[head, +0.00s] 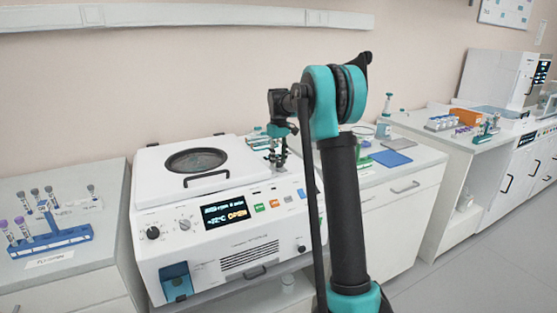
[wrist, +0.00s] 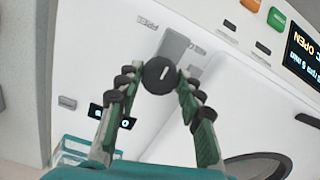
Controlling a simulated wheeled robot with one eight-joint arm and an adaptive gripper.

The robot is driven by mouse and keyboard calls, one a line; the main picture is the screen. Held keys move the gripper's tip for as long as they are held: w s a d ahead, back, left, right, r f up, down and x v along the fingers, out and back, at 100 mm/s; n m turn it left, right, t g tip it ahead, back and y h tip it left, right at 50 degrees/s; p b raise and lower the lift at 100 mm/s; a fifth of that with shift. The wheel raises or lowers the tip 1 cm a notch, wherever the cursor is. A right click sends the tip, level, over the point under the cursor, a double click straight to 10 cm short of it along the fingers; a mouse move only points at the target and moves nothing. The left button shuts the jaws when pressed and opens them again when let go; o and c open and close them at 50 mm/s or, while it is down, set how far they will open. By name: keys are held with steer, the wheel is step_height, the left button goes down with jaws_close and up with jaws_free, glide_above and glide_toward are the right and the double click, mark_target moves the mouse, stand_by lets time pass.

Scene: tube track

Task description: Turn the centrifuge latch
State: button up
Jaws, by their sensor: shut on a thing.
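The white centrifuge (head: 235,240) stands on the bench at centre left in the head view, its lid with a round dark window down. Its latch is a round black knob (wrist: 160,75) with a short white mark, at a grey plate (wrist: 173,46) in the wrist view. My gripper (wrist: 159,82) is shut on the knob, with one dark, green-backed finger on each side. In the head view my gripper (head: 277,157) is low over the right part of the centrifuge top, and the knob cannot be made out there.
The lid handle (head: 206,180) is left of my gripper. The centrifuge display (head: 225,212) reads OPEN. A blue tube rack (head: 50,238) stands on the left bench. A blue mat (head: 391,158) lies on the bench right of my arm.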

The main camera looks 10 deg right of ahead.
mark_target(279, 161)
stand_by(0.3)
steer(key=o, duration=1.2)
steer(key=shift+c, duration=0.2)
steer(key=shift+r, duration=0.1)
step_height(279, 161, up, 12)
steer(key=s+d+f+m+t, duration=0.1)
steer(key=s+f+m, duration=0.1)
steer(key=s+f, duration=0.7)
steer(key=s+d+f+m+t, duration=0.1)
steer(key=s+f, duration=0.8)
steer(key=s, duration=0.9)
steer(key=s+d+f+m+t, duration=0.2)
steer(key=s+f, duration=0.7)
steer(key=s, duration=0.5)
steer(key=shift+s+m, duration=0.3)
steer(key=shift+m, duration=0.4)
